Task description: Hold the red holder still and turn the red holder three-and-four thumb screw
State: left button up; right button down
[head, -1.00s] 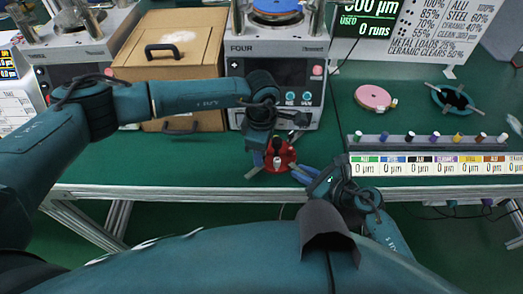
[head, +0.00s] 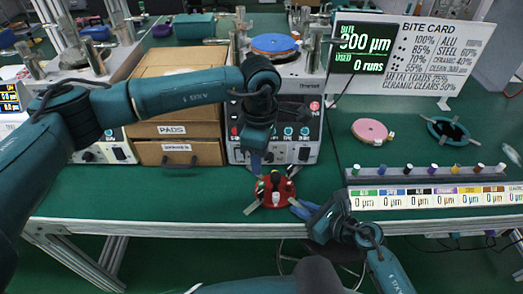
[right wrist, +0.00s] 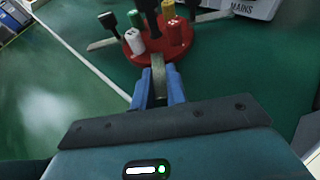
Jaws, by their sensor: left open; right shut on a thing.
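The red holder (head: 270,195) is a round red disc on the green bench near its front edge. In the right wrist view the holder (right wrist: 150,52) carries upright white, green and yellow pieces and black knobbed posts, with pale bars sticking out from its rim. My right gripper (right wrist: 159,82) is shut on one of these bars, at the holder's near side; it also shows in the head view (head: 299,208). My left gripper (head: 257,168) is open and points down just above and behind the holder, apparently empty. I cannot tell which post is the three-and-four thumb screw.
A grey machine (head: 283,142) stands behind the holder, beside a brown drawer box (head: 180,95). To the right are a pink disc (head: 370,131), a dark ring (head: 447,130) with bars and a rack (head: 430,171) of coloured pegs. Bench between is clear.

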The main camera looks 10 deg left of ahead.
jog(key=c, duration=1.3)
grip_release()
